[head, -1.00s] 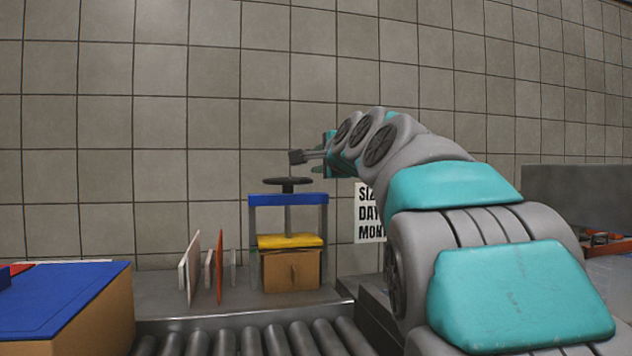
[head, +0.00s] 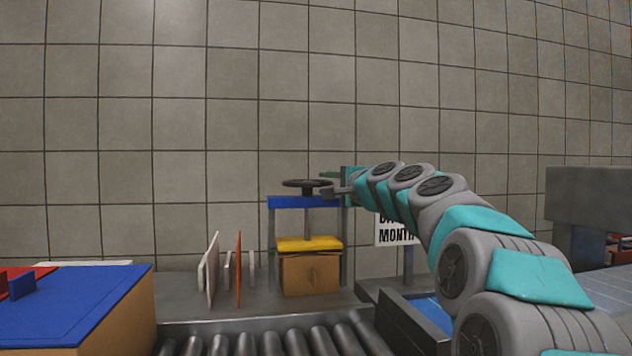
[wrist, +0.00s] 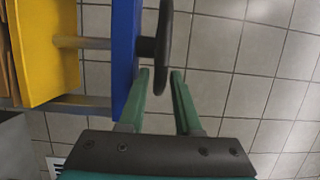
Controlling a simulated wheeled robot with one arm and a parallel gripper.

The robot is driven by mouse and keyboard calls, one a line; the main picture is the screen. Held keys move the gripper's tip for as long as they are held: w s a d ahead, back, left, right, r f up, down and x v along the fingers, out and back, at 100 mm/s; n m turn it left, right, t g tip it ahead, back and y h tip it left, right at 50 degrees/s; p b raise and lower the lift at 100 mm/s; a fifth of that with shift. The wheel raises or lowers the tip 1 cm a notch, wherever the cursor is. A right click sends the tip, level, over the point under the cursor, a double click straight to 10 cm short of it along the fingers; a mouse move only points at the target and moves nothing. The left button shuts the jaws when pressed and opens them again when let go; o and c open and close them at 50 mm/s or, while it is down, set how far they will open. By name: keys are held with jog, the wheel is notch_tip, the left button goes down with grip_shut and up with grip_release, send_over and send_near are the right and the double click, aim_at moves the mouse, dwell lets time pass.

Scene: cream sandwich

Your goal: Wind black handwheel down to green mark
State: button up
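The black handwheel (head: 300,184) sits on top of a press with a blue crossbeam (head: 290,202). A grey screw runs down from it to a yellow plate (head: 308,244), which lies on or just above a brown carton (head: 309,275). My gripper (head: 328,184) is at the handwheel's right edge. In the wrist view the green fingers of my gripper (wrist: 160,72) are apart, one on each side of the handwheel's rim (wrist: 164,50), with visible gaps. The wrist view also shows the blue crossbeam (wrist: 124,50) and yellow plate (wrist: 45,45). I cannot make out a green mark.
Upright white and red boards (head: 239,268) stand left of the press. A roller conveyor (head: 270,342) runs in front. A carton with a blue top (head: 75,305) is at the left. A printed sign (head: 396,231) is right of the press, behind my arm.

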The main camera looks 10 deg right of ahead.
jog(key=shift+p+x, duration=0.55)
jog(key=shift+x, duration=2.25)
jog(key=shift+f, duration=0.1)
grip_shut()
